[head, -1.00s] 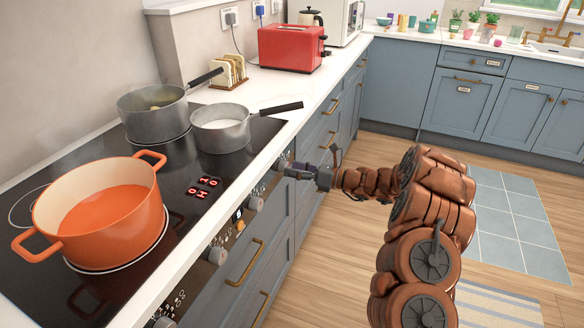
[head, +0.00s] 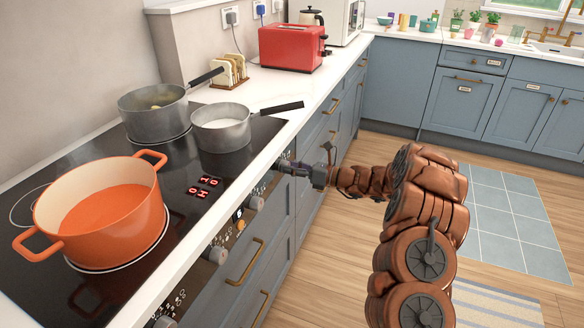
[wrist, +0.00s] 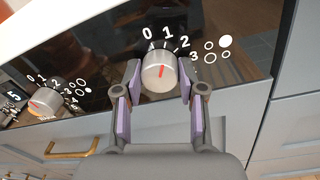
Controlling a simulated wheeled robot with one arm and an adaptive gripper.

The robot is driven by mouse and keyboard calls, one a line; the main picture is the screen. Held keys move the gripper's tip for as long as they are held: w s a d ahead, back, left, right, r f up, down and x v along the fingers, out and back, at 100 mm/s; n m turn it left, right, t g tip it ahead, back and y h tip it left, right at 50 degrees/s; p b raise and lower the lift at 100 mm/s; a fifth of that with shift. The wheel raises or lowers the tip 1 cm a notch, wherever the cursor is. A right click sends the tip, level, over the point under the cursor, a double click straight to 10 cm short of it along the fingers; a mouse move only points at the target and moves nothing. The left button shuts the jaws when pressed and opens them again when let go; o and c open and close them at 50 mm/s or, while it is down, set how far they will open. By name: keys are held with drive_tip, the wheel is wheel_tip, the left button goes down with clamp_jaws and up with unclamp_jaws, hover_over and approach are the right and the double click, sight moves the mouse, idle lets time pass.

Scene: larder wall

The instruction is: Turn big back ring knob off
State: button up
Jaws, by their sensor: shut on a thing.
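A round grey metal knob (wrist: 158,74) with a red pointer line sits on the dark control panel in the wrist view. The pointer points roughly up, near the 1 of the white scale. Circle marks beside it have the upper right one filled. My gripper (wrist: 160,70) has one finger on each side of this knob and is shut on it. In the head view my gripper (head: 288,167) is at the far end of the stove's front panel, and it hides the knob there.
Another knob (wrist: 45,102) is to the left in the wrist view. On the black hob (head: 190,225) stand an orange pot (head: 105,215), a grey pot (head: 155,118) and a grey saucepan (head: 222,135). A drawer handle (head: 245,262) juts out below the panel.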

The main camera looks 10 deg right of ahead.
drive_tip(key=shift+c, duration=0.7)
drive_tip(key=shift+d, duration=0.2)
drive_tip(key=shift+c, duration=0.2)
drive_tip(key=shift+a+n+b, duration=0.2)
drive_tip(key=shift+n+b, duration=0.1)
drive_tip(key=shift+b, duration=0.05)
drive_tip(key=shift+s+a+r+n+b, duration=0.1)
drive_tip(key=shift+a+n+b, duration=0.05)
drive_tip(key=shift+n+b, duration=2.25)
drive_tip(key=shift+n, duration=0.4)
drive_tip(key=o, duration=1.1)
drive_tip(key=shift+o, duration=0.2)
